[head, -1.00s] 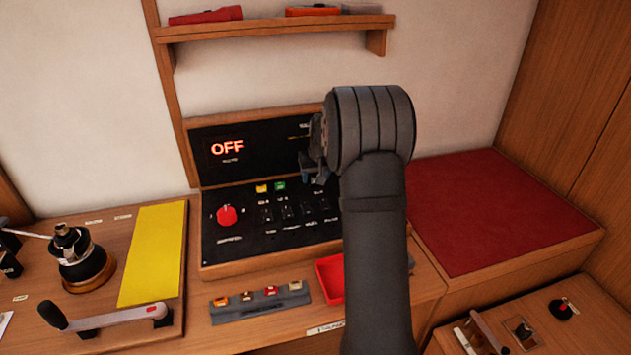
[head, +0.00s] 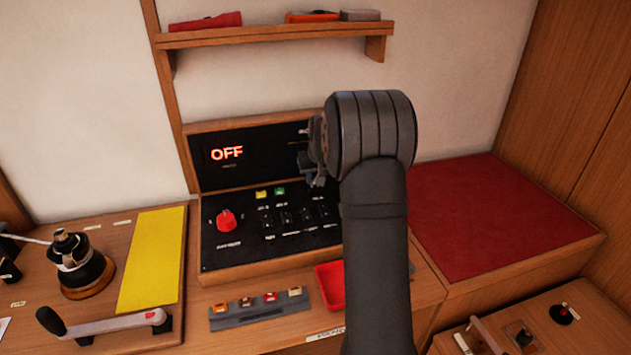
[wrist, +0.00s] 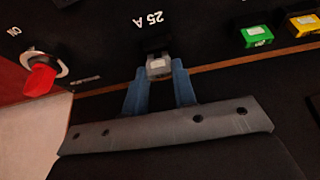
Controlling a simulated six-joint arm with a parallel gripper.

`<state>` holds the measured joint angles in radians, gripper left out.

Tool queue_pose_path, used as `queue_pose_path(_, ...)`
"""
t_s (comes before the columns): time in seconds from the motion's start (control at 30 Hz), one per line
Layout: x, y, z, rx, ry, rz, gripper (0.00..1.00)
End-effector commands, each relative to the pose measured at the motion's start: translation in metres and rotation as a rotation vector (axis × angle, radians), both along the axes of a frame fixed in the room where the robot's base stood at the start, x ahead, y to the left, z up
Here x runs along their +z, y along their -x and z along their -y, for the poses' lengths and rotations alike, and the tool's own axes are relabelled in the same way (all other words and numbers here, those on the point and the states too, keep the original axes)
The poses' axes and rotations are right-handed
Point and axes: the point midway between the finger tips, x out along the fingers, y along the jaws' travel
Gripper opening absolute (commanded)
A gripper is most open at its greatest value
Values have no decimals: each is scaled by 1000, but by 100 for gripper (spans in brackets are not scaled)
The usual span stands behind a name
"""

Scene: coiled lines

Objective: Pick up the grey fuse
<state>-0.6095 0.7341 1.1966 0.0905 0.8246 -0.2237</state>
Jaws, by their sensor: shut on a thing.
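The grey fuse (wrist: 159,68) shows in the wrist view between the two blue fingertips of my gripper (wrist: 160,82), which is shut on it. The fuse is at a dark slot under the "25 A" label on the black panel; I cannot tell whether it is still seated. In the head view my gripper (head: 308,168) is in front of the panel's right part, and my arm hides much of that area. The fuse cannot be made out there.
A yellow fuse (wrist: 306,23) and a green fuse (wrist: 256,36) sit right of the grey one. A red switch (wrist: 41,75) is to the left. A fuse rack (head: 258,309) and a red tray (head: 330,286) lie below the panel.

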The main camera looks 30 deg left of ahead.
Motion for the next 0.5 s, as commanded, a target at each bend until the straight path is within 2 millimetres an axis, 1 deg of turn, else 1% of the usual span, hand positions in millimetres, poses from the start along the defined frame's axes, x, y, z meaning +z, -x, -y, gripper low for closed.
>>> queue_pose_path(0.17, 31, 0, 1, 0, -3, 3, 4)
queue_pose_path(0.2, 35, -2, 13, -3, -1, 1, 4)
queue_pose_path(0.4, 62, -5, 60, -5, -1, 1, 4)
queue_pose_path(0.5, 75, -6, 81, -4, -2, 1, 4)
